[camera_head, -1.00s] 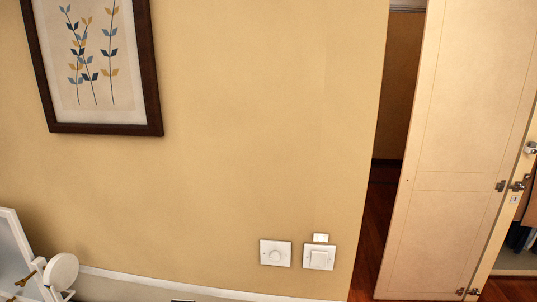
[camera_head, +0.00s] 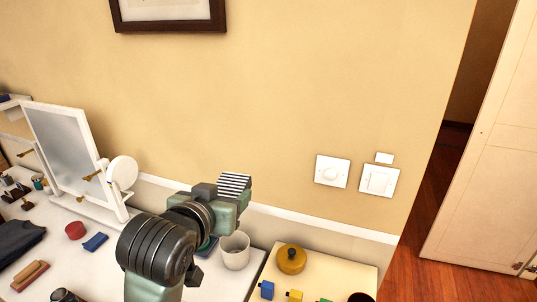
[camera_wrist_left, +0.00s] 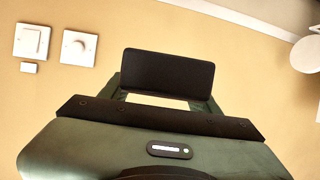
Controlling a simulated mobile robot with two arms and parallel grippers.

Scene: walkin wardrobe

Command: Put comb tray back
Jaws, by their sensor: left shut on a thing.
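My left gripper (camera_head: 235,188) is raised in front of the wall above the white table, right of the mirror. A small black-and-white striped face shows at its end; I cannot tell whether it is a finger pad or a held thing. In the left wrist view the gripper (camera_wrist_left: 165,100) shows a dark flat block with a pale strip below it. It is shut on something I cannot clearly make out. No comb tray can be clearly identified. My right gripper is not in view.
A white cup (camera_head: 235,251) stands just below the left gripper. A tilting mirror (camera_head: 62,142), a red round box (camera_head: 75,230) and a blue block (camera_head: 95,242) are left. Wall switches (camera_head: 378,180) are behind.

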